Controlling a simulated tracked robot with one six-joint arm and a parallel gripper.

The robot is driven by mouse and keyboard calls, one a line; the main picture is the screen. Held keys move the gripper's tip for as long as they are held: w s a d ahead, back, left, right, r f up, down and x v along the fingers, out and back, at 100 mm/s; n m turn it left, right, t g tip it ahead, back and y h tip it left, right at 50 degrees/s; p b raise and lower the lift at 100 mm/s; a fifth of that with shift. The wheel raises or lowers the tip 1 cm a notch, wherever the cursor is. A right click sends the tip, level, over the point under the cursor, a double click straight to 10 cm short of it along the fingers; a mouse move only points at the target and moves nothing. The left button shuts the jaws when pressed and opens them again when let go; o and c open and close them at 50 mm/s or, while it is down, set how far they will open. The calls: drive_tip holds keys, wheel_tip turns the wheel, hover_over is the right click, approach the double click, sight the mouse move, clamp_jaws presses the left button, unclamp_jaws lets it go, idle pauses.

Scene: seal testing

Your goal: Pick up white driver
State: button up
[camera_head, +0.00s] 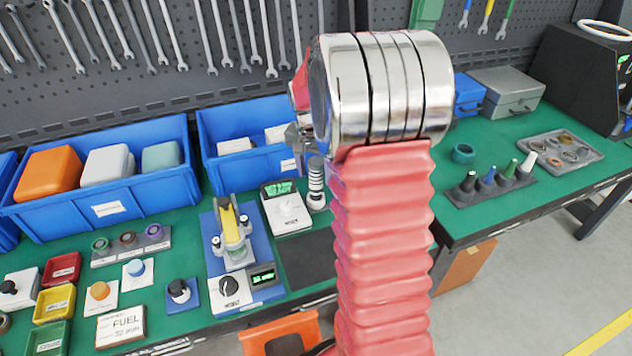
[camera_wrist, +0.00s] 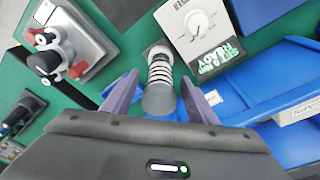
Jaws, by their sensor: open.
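A white cone-shaped driver (camera_head: 527,165) stands upright at the right end of a dark rack (camera_head: 488,188) on the right-hand bench in the head view. Black, blue and green ones stand beside it. My gripper (camera_wrist: 158,79) is open in the wrist view. A ribbed black-and-white post with a grey end (camera_wrist: 160,98) shows between its two fingers; I cannot tell whether they touch it. The same post (camera_head: 316,185) shows in the head view, left of my red arm. My arm hides most of the gripper there. The white driver is not in the wrist view.
Blue bins (camera_head: 105,208) line the back of the left bench. A grey tray of rings (camera_head: 565,150) and a teal ring (camera_head: 463,153) lie near the rack.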

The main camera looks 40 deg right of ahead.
sight(317, 181)
drive_tip(key=shift+w+d+f, duration=0.1)
drive_tip(key=shift+d+f, duration=0.05)
drive_tip(key=shift+f, duration=0.7)
drive_tip(key=shift+w+d+f, duration=0.1)
drive_tip(key=shift+d+f, duration=0.1)
drive_tip(key=shift+f, duration=0.65)
drive_tip(key=shift+w+d+f, duration=0.1)
drive_tip(key=shift+d+f, duration=0.05)
drive_tip(key=shift+f, duration=0.7)
drive_tip(key=c, duration=1.2)
